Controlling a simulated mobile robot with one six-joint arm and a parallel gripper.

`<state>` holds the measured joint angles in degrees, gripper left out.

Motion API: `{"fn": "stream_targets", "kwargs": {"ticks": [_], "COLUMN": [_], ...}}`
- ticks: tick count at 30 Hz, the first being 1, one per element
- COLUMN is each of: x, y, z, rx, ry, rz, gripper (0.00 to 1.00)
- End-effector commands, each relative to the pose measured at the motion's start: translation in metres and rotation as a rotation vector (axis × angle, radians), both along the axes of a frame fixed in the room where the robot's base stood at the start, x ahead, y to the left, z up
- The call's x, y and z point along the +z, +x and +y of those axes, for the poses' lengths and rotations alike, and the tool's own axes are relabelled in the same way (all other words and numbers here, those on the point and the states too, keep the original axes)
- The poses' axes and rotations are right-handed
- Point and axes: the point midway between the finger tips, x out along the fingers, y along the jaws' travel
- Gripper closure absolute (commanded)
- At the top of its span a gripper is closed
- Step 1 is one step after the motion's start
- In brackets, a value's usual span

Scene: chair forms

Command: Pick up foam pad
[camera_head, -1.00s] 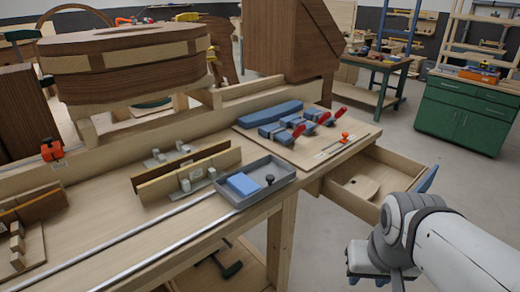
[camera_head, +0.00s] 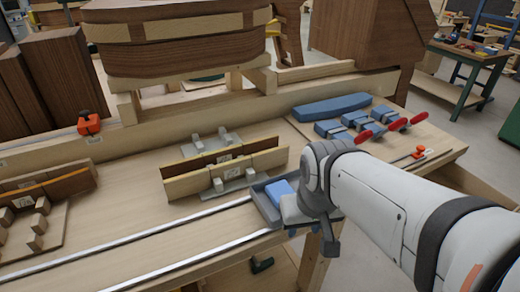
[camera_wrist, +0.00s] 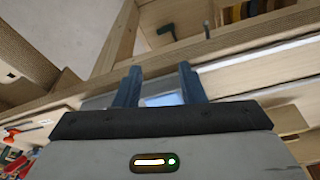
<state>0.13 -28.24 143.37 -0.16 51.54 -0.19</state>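The foam pad looks to be the blue block (camera_head: 280,191) lying in a small grey tray (camera_head: 261,203) on the bench. My arm's wrist hides the right part of the pad and tray in the head view. In the wrist view my gripper (camera_wrist: 160,85) has its two blue fingers spread apart, with nothing held between them. A pale blue patch, likely the pad (camera_wrist: 163,100), shows between and beyond the fingers. I cannot tell the exact height of the fingers over the tray.
Wooden fixtures with brackets (camera_head: 224,170) stand left of the tray. Metal rails (camera_head: 170,222) run along the bench front. Blue clamps with red handles (camera_head: 350,124) lie on a board behind my wrist. A large wooden form (camera_head: 175,60) stands at the back.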

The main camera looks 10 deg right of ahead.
Motion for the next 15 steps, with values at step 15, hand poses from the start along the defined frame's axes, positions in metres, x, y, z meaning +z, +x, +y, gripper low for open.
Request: {"fn": "stream_targets", "kwargs": {"ticks": [15], "x": [0.035], "y": [0.073], "z": [0.019], "rx": [0.154], "ry": [-0.027], "rz": [0.131], "gripper": [0.29]}}
